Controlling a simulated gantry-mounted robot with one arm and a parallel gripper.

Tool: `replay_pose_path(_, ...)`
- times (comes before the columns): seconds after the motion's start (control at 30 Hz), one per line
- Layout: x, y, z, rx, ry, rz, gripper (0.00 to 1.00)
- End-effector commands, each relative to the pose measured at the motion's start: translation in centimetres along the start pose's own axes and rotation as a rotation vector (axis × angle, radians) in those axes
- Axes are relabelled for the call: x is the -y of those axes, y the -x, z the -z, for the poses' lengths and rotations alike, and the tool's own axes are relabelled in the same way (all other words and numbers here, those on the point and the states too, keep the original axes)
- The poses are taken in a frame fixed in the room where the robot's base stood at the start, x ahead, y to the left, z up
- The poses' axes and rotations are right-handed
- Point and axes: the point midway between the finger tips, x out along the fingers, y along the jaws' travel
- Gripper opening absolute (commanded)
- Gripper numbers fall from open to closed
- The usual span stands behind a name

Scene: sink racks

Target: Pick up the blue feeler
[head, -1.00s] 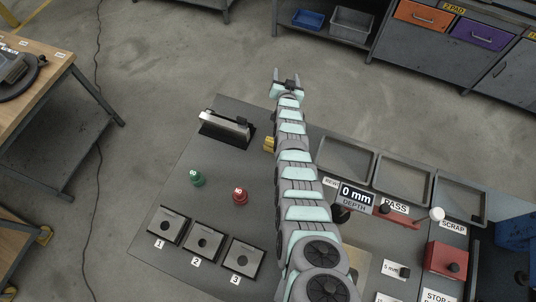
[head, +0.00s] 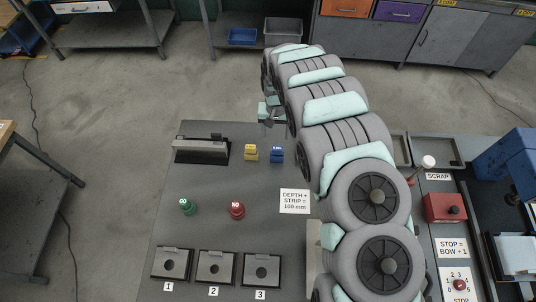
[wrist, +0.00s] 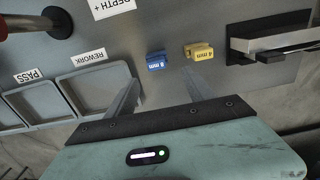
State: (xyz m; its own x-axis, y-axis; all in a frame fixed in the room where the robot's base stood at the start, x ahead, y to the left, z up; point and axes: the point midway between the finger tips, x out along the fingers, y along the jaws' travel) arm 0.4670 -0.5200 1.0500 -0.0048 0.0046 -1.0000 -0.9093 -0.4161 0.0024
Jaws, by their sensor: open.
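The blue feeler (head: 276,154) is a small labelled block standing on the grey bench, just right of a similar yellow feeler (head: 251,153). In the wrist view the blue feeler (wrist: 156,61) shows beyond the gap between my fingertips, with the yellow one (wrist: 198,51) to its right. My gripper (head: 268,114) is in the head view at the bench's far edge, behind the blue feeler and partly hidden by my arm. In the wrist view my gripper (wrist: 161,77) has its two fingers spread apart with nothing between them. It is apart from the blue feeler.
A dark block with a metal bar (head: 202,150) stands left of the feelers. Trays (wrist: 96,93) lie left in the wrist view. My arm covers much of the bench's right side.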

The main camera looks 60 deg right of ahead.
Motion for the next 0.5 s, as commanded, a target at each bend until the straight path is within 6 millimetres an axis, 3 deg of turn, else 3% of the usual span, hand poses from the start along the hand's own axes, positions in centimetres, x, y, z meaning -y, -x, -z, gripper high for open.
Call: replay_pose_path(0.5, 0.1, -5.1, 0.1, -0.005, 0.001, 0.004, 0.62)
